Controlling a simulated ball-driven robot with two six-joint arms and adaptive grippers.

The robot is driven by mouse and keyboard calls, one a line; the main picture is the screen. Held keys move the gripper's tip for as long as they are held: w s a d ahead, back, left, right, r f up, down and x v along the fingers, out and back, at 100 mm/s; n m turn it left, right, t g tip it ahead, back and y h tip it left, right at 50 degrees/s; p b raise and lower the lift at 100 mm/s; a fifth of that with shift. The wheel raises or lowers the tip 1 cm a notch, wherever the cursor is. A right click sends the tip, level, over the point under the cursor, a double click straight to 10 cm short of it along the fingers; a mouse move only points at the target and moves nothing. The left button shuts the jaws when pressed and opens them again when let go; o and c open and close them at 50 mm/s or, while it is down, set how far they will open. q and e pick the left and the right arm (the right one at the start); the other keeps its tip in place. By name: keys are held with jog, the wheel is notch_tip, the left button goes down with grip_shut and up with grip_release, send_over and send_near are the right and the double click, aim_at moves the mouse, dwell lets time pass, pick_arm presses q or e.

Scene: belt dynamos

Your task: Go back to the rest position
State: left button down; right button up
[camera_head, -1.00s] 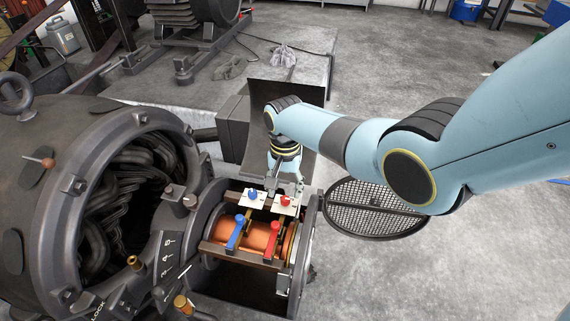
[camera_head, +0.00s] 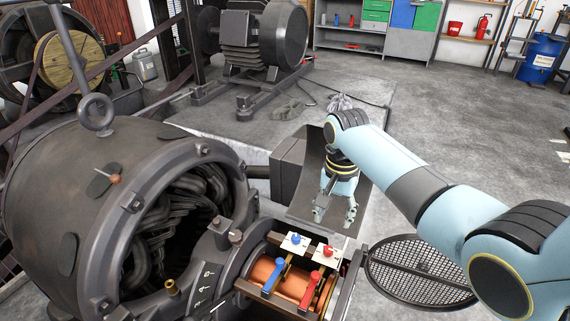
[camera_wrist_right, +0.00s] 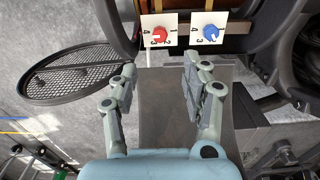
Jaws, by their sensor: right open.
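My right gripper (camera_head: 335,212) is open and empty in the head view. It hangs behind the two dial plates of the dynamo, over a grey metal chute-like plate. In the right wrist view its two fingers (camera_wrist_right: 160,95) stand apart with nothing between them. The plate with the red knob (camera_wrist_right: 160,35) and the plate with the blue knob (camera_wrist_right: 211,33) lie beyond the fingertips, apart from them. In the head view a blue-handled lever (camera_head: 271,277) and a red-handled lever (camera_head: 313,290) lie over the copper drum (camera_head: 292,283). My left gripper is not in view.
The large dark dynamo housing (camera_head: 105,205) fills the left. A round mesh grille (camera_head: 420,270) is at the lower right, partly behind my right arm. A motor (camera_head: 262,40) stands on a slab behind. Open concrete floor (camera_head: 470,120) lies to the right.

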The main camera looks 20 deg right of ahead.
jog(key=s+a+n+t, duration=0.1)
jog(key=s+n, duration=0.4)
jog(key=s, duration=0.8)
jog(key=s+a+r+n+t, duration=0.2)
jog(key=s+r+n, duration=0.4)
jog(key=s+r, duration=0.65)
jog(key=s+d+f+g+h, duration=0.1)
jog(key=s+f, duration=0.2)
jog(key=f, duration=1.1)
jog(key=s+d+f, duration=0.1)
jog(key=s+f, duration=0.1)
jog(key=f, duration=1.2)
jog(key=s+d+f+g, duration=0.1)
jog(key=s+f, duration=1.3)
jog(key=s, duration=0.4)
jog(key=shift+d+f+m, duration=0.15)
jog(key=shift+f+m, duration=0.1)
jog(key=shift+m, duration=0.05)
